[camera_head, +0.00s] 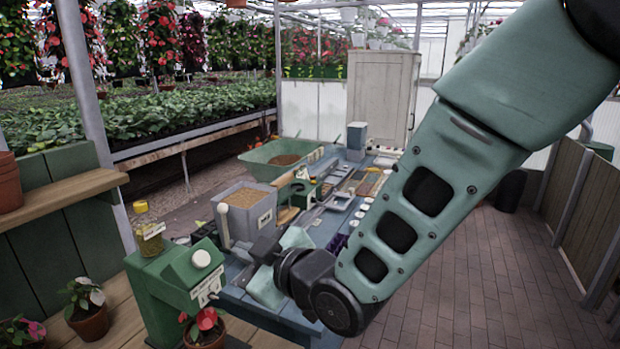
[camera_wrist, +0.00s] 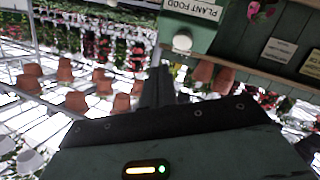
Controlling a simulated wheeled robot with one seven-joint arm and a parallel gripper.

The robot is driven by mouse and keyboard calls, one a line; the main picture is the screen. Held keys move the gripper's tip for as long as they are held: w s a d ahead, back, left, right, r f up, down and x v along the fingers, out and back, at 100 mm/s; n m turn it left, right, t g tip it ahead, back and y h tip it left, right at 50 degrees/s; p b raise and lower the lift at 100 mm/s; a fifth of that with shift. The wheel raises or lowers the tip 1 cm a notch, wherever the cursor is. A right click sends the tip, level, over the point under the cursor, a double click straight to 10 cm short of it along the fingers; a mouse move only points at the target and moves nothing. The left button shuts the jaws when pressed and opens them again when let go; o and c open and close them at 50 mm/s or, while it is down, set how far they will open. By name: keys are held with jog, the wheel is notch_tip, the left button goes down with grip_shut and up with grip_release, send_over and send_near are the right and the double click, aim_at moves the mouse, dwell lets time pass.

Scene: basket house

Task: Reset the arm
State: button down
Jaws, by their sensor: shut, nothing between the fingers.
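My green arm crosses the right half of the head view and reaches down to the blue-grey workbench (camera_head: 255,305). My gripper (camera_head: 262,249) is at the arm's lower end, partly hidden by the wrist, over the near part of the bench. In the wrist view my gripper (camera_wrist: 158,84) shows dark fingers closed together with nothing between them. It is apart from the green plant food dispenser (camera_wrist: 190,35), whose label and white knob show at the top of that view. The dispenser (camera_head: 175,290) stands left of my gripper in the head view.
A grey bin of soil (camera_head: 247,212) stands close behind my gripper. A green wheelbarrow-like tub (camera_head: 283,158) and a pale cabinet (camera_head: 382,98) are farther back. Potted flowers (camera_head: 205,328) stand at the front left. The brick floor (camera_head: 470,270) on the right is clear.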

jog(key=s+d+f+m+g+h+b, duration=0.1)
jog(key=s+d+f+m+g+h, duration=0.1)
jog(key=s+d, duration=0.5)
jog(key=s+d+f+m+g+h+b, duration=0.1)
jog(key=s+d+f+m+g+h, duration=0.1)
jog(key=s+d, duration=0.5)
jog(key=s+d+f+m+g+h+b, duration=0.1)
jog(key=s+d+g+h, duration=0.4)
jog(key=d, duration=0.8)
jog(key=s+f+m+h, duration=0.1)
jog(key=s+m+h, duration=0.1)
jog(key=shift+s+f+m+g+h, duration=0.25)
jog(key=shift+s+m+g+h, duration=0.05)
jog(key=shift+s+m, duration=0.1)
